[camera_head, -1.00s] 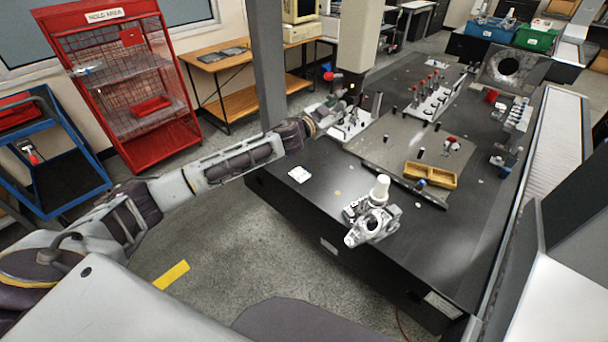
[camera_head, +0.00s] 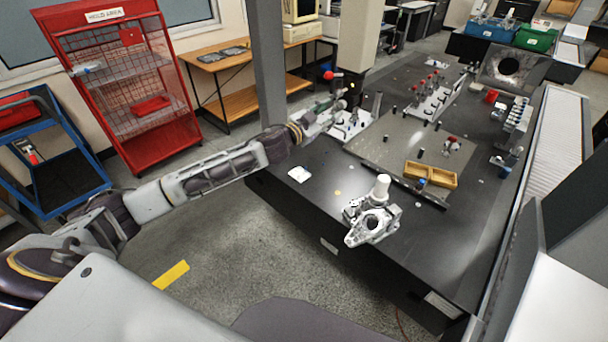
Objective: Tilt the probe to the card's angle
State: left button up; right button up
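A small red ball (camera_head: 328,75) shows beside a dark part, probably the probe head (camera_head: 351,84), at the foot of the pale gantry column (camera_head: 347,35). The probe's tilt is too small to read. My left gripper (camera_head: 340,100) is just below the red ball, in front of a white fixture. I cannot tell whether it touches the probe or whether its fingers are open. My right gripper is not in view.
A grey metal casting with a white cylinder (camera_head: 382,187) stands at the table's near edge. A yellow tray (camera_head: 431,175) and several small posts stand further in. A grey pillar (camera_head: 268,65) rises behind my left arm. A red cage rack (camera_head: 130,90) stands at left.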

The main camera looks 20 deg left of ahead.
pick_arm(q)
jog(key=shift+v, duration=0.8)
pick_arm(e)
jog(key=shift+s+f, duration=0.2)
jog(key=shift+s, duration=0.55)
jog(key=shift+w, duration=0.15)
